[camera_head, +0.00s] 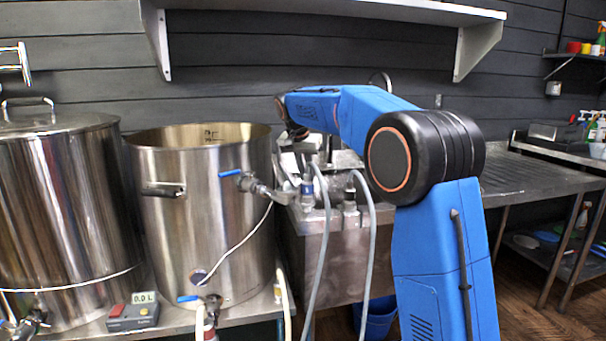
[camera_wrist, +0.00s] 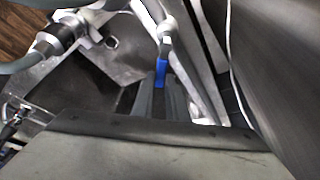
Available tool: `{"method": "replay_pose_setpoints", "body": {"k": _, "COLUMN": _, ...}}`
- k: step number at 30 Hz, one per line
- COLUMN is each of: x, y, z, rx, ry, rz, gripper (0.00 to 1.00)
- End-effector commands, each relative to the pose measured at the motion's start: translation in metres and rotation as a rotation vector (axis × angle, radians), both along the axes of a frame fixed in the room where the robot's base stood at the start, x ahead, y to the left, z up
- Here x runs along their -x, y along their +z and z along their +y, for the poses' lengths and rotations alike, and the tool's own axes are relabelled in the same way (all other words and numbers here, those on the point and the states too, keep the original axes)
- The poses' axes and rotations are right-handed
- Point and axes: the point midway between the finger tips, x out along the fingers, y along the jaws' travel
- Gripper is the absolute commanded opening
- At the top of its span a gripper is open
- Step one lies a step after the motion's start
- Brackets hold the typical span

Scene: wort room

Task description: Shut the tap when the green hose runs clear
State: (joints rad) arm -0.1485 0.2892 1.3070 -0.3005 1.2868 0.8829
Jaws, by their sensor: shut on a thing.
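My gripper (camera_wrist: 160,88) reaches over the steel sink, and its fingers are closed on a blue tap lever (camera_wrist: 161,70). The lever joins a metal fitting (camera_wrist: 168,30) at the top of the wrist view. In the head view my gripper is small and partly hidden behind my arm. Two hoses hang over the front of the sink, a left hose (camera_head: 321,240) and a right hose (camera_head: 371,230). Both look grey; I cannot pick out a green one. Their flow and its colour do not show.
An open steel kettle (camera_head: 225,215) with blue-handled valves stands left of the sink (camera_head: 325,260), beside a lidded kettle (camera_head: 60,210). A small meter (camera_head: 134,312) reads 0.0 L. A shelf (camera_head: 340,10) hangs above. A blue bucket (camera_head: 378,318) is below the sink.

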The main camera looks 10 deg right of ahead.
Motion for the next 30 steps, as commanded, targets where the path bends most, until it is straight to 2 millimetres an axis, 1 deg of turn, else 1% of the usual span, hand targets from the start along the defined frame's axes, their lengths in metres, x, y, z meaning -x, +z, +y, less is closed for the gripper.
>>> {"method": "replay_pose_setpoints", "body": {"k": 9, "x": 0.010, "y": 0.000, "z": -0.009, "rx": 0.001, "ry": -0.298, "rz": 0.001, "gripper": 0.00}}
{"method": "replay_pose_setpoints", "body": {"k": 18, "x": 0.020, "y": 0.000, "z": -0.014, "rx": 0.000, "ry": -0.549, "rz": 0.000, "gripper": 0.00}}
{"method": "replay_pose_setpoints", "body": {"k": 24, "x": 0.026, "y": 0.000, "z": -0.016, "rx": 0.000, "ry": -0.668, "rz": 0.000, "gripper": 0.00}}
{"method": "replay_pose_setpoints", "body": {"k": 30, "x": 0.029, "y": 0.000, "z": -0.016, "rx": 0.000, "ry": -0.737, "rz": 0.000, "gripper": 0.00}}
